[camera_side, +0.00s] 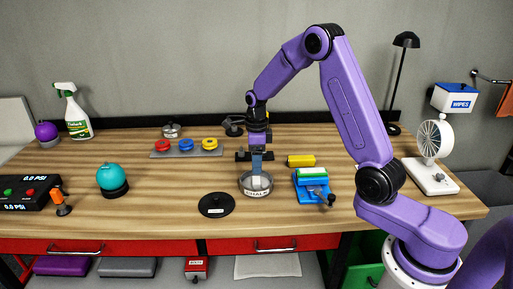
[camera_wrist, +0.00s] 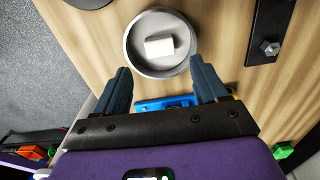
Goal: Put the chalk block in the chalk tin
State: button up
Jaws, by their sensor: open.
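The chalk tin (camera_side: 256,190) is a round, open, grey metal tin with lettering on its front, standing on the wooden bench. In the wrist view the tin (camera_wrist: 135,62) shows from above, and the white chalk block (camera_wrist: 160,46) lies inside it on its floor. In the side view I cannot make out the block; my fingers are in front of the tin's opening. My gripper (camera_side: 257,172) points down at the tin. In the wrist view my gripper (camera_wrist: 162,84) is open and empty, its two fingers apart, with the block beyond the fingertips and clear of them.
A black disc (camera_side: 216,206) lies left of the tin. A blue vise (camera_side: 310,190) stands close on its right, with a yellow block (camera_side: 301,160) behind. A tray of coloured rings (camera_side: 187,147) is further back.

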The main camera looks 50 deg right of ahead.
notch_tip(320, 180, up, 5)
jog(key=s+a+r+n, duration=0.4)
jog(key=s+a+n, duration=0.9)
jog(key=n, duration=0.6)
jog(key=s+d+n, duration=0.2)
jog(key=s+n, duration=1.9)
jog(key=shift+s+d+r, duration=0.2)
jog(key=shift+s+r, duration=0.05)
jog(key=shift+s, duration=0.05)
